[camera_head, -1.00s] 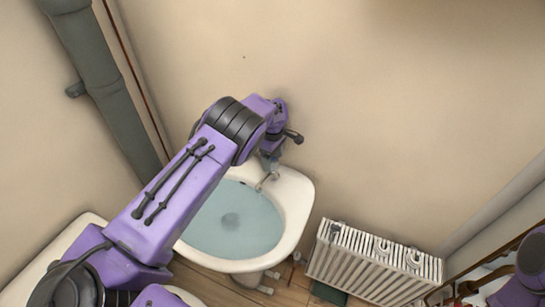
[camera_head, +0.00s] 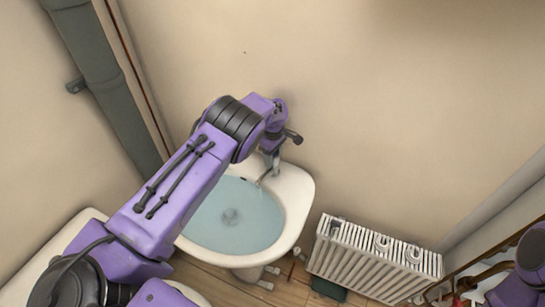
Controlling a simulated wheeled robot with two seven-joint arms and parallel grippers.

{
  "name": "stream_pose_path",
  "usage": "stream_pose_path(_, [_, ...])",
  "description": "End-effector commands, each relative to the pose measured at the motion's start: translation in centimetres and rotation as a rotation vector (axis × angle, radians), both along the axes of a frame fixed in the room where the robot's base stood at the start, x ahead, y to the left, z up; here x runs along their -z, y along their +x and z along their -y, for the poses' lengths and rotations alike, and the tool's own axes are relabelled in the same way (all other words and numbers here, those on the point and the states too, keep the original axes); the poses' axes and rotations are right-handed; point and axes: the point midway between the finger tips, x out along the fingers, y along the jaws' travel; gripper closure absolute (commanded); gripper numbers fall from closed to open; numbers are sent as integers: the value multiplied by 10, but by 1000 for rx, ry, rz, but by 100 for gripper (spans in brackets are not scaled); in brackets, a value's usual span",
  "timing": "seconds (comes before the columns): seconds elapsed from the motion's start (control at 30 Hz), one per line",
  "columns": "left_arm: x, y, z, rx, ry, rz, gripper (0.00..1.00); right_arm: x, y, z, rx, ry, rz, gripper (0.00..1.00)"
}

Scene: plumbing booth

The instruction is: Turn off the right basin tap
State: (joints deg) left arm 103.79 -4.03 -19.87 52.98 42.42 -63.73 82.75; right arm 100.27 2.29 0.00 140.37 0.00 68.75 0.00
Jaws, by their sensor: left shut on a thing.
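The white basin (camera_head: 301,190) stands against the wall in the middle of the head view and holds bluish water. A metal tap spout (camera_head: 263,176) shows at its back right rim. My left arm reaches in from the left across the basin, and my left gripper (camera_head: 275,160) points down at the tap area. It is shut on a tap there, which looks like the right basin tap; the gripper and wrist hide most of the handle, so its angle cannot be told. My right gripper is not in view; only a purple part of my right arm shows at the right edge.
A white radiator (camera_head: 372,263) stands right of the basin, with a dark green object (camera_head: 328,289) on the wooden floor beside it. A thick grey pipe (camera_head: 105,85) runs down the left wall. The wall above the radiator is clear.

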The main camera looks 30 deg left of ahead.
Motion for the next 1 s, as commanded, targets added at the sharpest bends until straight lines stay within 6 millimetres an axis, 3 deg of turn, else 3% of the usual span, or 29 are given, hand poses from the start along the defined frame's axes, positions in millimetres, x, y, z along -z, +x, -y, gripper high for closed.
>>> stream_pose_path(1.0, [2, -1, 0, 909, -3, 0, 80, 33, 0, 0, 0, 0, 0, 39])
